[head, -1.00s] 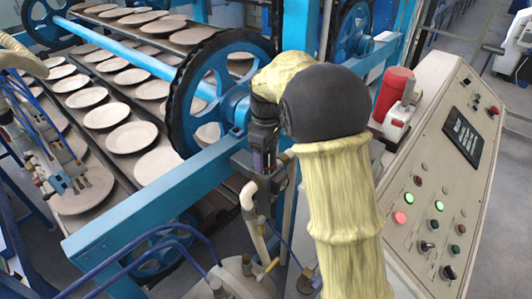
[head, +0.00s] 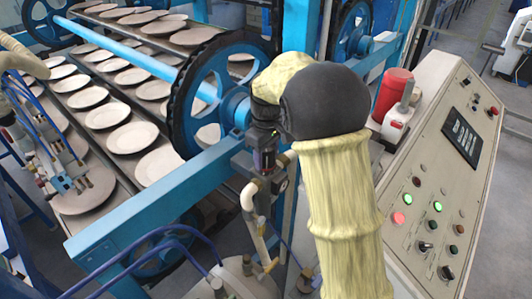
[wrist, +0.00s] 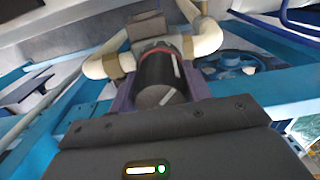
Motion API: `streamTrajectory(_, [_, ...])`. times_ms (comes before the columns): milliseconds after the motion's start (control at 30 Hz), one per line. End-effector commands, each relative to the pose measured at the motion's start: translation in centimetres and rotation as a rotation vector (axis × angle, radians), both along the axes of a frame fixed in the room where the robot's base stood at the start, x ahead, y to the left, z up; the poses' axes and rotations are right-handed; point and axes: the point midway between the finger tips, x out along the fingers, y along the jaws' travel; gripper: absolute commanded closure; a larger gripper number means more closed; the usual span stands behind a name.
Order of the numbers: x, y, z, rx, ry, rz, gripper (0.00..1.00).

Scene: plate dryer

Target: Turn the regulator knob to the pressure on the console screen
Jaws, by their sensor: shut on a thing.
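The regulator knob (wrist: 155,88) is a dark cylinder with white marks on its end and a reddish ring behind it. In the wrist view it sits between the purple fingers of my gripper (wrist: 160,92), which is shut on it. In the head view my gripper (head: 264,160) is at the regulator beside the blue frame, and the knob is hidden there. The console screen (head: 462,138) is a small dark panel with pale text, too small to read, on the sloped console (head: 425,160) at the right.
Pale pipes with brass fittings (head: 250,195) run beside the regulator. A blue frame beam (head: 150,200) and a large spoked wheel (head: 205,95) are close on the left. Racks of plates (head: 132,137) lie beyond. A red-topped device (head: 394,95) stands beside the console.

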Motion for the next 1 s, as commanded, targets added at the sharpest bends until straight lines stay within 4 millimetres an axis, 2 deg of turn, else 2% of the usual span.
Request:
streamTrajectory(400, [-0.02,0.02,0.16,0.000,0.000,-0.247,0.74])
streamTrajectory(933, [0.01,0.03,0.08,0.001,-0.002,-0.291,0.74])
streamTrajectory(967, [0.01,0.03,0.08,0.001,-0.002,-0.291,0.48])
streamTrajectory(1000, [0.01,0.03,0.08,0.001,-0.002,-0.291,0.40])
